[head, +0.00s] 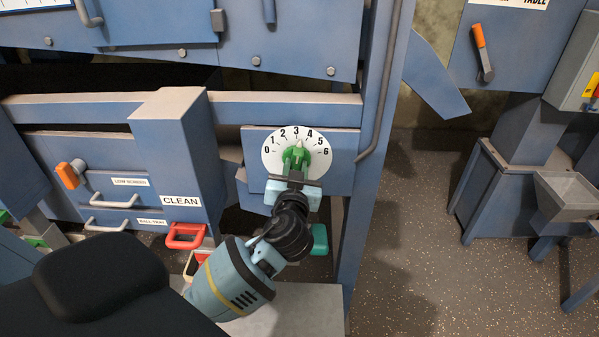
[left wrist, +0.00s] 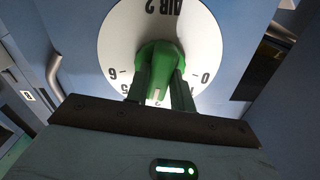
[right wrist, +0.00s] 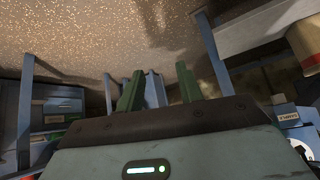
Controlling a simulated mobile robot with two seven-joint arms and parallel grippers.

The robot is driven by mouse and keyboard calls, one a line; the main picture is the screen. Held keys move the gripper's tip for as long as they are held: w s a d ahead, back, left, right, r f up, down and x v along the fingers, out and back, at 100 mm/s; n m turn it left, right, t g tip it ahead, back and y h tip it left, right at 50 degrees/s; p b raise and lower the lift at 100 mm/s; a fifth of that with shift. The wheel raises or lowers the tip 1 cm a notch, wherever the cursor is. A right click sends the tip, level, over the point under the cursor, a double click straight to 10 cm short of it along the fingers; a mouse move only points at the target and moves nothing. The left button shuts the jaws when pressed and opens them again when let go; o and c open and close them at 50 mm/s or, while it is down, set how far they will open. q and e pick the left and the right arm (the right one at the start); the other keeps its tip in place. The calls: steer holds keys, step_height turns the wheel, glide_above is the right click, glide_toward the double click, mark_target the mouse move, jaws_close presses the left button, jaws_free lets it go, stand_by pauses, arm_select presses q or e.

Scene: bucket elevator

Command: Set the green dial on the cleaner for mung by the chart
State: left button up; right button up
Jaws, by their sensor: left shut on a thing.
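The green dial (head: 294,157) sits on a round white scale plate (head: 270,150) numbered 0 to 6, on the blue machine. Its pale pointer mark points up and slightly right, around 3 to 4; the exact reading is unclear. My left gripper (head: 297,173) is shut on the dial from below. The left wrist view shows the dial (left wrist: 158,68) upside down between the two fingers, with "AIR 2" printed on the plate (left wrist: 115,40). My right gripper (right wrist: 158,88) is open, its fingers apart with nothing visibly held; it does not show in the head view.
Left of the dial are a box marked CLEAN (head: 175,165), a red handle (head: 185,236), an orange-handled lever (head: 70,174) and drawers with pale handles. A post (head: 372,130) stands right of the dial. Speckled floor (head: 420,230) is open beyond it. A chart-like sheet (head: 30,4) is cut off top left.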

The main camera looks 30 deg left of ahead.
arm_select(q)
steer(key=shift+n+b, duration=0.6)
steer(key=shift+n, duration=0.4)
steer(key=o, duration=1)
